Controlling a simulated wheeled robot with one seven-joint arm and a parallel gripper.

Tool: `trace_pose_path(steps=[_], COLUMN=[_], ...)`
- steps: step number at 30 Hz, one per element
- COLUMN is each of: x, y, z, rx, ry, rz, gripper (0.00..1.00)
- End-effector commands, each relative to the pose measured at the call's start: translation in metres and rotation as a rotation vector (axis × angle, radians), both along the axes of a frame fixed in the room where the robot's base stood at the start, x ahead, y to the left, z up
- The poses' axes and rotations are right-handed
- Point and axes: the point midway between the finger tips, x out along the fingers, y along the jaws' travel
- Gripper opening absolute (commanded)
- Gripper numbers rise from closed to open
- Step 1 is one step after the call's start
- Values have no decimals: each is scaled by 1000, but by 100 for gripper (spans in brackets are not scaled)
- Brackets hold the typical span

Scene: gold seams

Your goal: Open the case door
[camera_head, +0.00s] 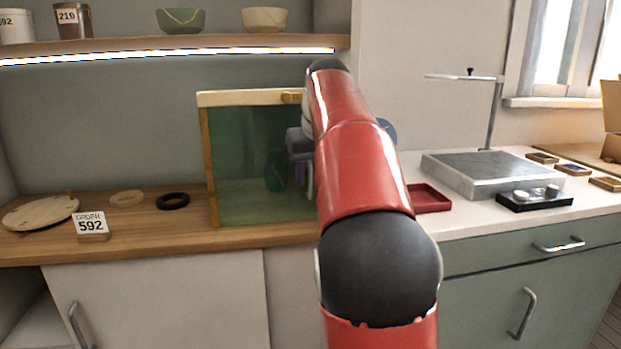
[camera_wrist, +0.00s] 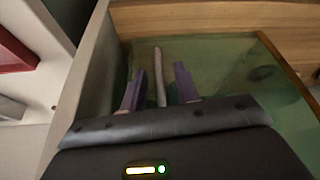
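The case (camera_head: 208,160) stands on the wooden counter, with a pale wooden top, wooden edges and green see-through panels. Its front looks shut. A dark green vessel (camera_head: 275,172) shows dimly through the panel. My gripper (camera_head: 304,180) is at the right side of the case front, partly hidden by my red arm. In the wrist view, my gripper's two purple fingers (camera_wrist: 159,88) are spread apart in front of the green panel (camera_wrist: 215,70). A thin grey upright bar (camera_wrist: 160,72), seemingly the door handle, shows between them, with gaps on both sides. Contact cannot be seen.
Left of the case are a black ring (camera_head: 173,201), a wooden ring (camera_head: 127,198), a round board (camera_head: 40,213) and a 592 card (camera_head: 91,226). A red tray (camera_head: 430,198) and a grey slab stand (camera_head: 478,172) are on the right. A shelf (camera_head: 180,46) runs above.

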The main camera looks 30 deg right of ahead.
Motion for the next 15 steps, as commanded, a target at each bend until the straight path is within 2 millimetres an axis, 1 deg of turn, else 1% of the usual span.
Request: trace_pose_path(steps=[8,11,15], x=[1,1,1], y=[0,0,0], z=[-2,-2,-2], rx=[0,0,0], ry=[-1,-1,-1], rz=[0,0,0], gripper=[31,20,2])
